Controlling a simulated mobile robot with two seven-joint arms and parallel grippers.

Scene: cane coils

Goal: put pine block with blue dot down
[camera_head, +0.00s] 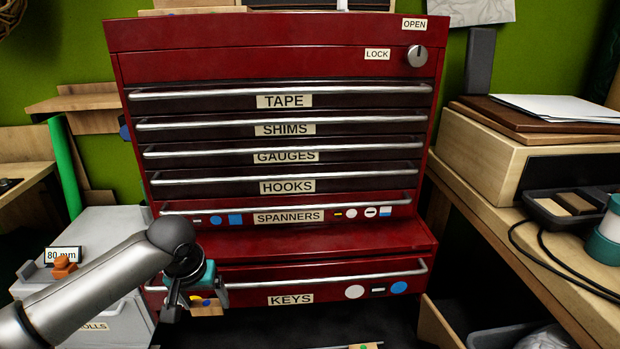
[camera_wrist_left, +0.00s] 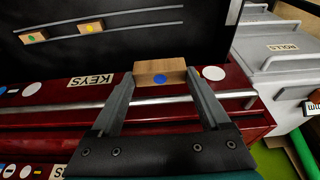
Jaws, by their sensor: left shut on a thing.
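The pine block with the blue dot (camera_wrist_left: 161,70) is between the fingertips of my left gripper (camera_wrist_left: 160,82) in the left wrist view, its blue dot facing the camera. My left gripper (camera_head: 190,292) is shut on it. My right gripper is in neither view.
A dark surface (camera_wrist_left: 120,55) with thin metal rails lies beyond the block; a green-dot block (camera_wrist_left: 34,37) and a yellow-dot block (camera_wrist_left: 90,27) sit there. The red cabinet (camera_head: 290,235) has shut drawers with bar handles. A grey ROLLS box (camera_head: 110,318) stands left, a cluttered bench (camera_head: 500,220) right.

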